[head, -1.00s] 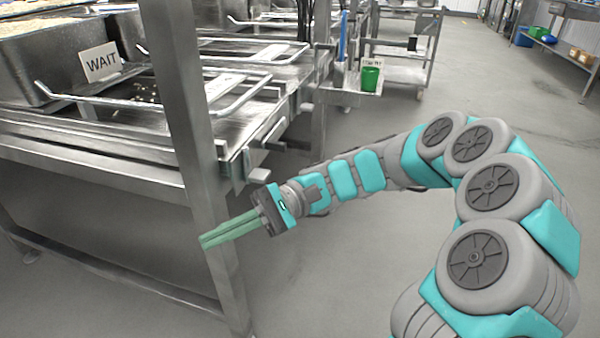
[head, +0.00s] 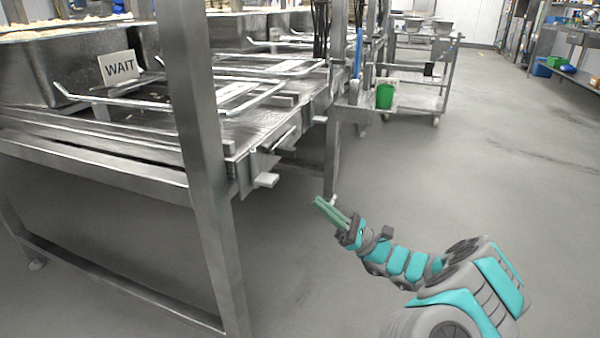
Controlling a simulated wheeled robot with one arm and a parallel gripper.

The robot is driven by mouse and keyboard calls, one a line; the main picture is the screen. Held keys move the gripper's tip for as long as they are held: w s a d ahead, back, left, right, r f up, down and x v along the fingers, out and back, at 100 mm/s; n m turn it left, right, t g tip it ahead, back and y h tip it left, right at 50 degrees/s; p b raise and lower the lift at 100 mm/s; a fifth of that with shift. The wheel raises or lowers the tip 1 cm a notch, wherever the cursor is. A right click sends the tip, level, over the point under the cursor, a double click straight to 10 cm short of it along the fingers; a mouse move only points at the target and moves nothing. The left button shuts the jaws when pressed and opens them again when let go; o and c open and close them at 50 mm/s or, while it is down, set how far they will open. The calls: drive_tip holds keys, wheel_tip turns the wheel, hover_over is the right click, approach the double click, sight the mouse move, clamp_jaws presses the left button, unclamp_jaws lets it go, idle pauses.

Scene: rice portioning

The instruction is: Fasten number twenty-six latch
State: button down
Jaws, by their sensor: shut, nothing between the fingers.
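My gripper (head: 318,202) has green fingers that are closed together, with nothing between them. It is in the head view, low over the open floor, to the right of the steel bench (head: 215,230) and apart from it. Grey latch-like blocks show along the bench's right end: one low near the corner (head: 265,181), and a metal plate with a bar (head: 280,140) behind it. No number can be read on any of them, so I cannot tell which latch is number twenty-six.
A white WAIT sign (head: 118,67) stands on the bench beside deep metal pans (head: 62,68) of rice. Wire handles lie across the bench top. The floor at right is clear.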

drive_tip(key=shift+w+d+f+m+t, duration=0.4)
drive_tip(key=shift+d+f+m+t, duration=0.1)
drive_tip(key=shift+d+f+t, duration=0.2)
drive_tip(key=s+d+r+p+x, duration=0.1)
drive_tip(key=p+x, duration=0.3)
drive_tip(key=x, duration=0.8)
drive_tip(key=shift+r, duration=0.85)
drive_tip(key=shift+d+r+m, duration=0.1)
drive_tip(key=shift+m, duration=0.2)
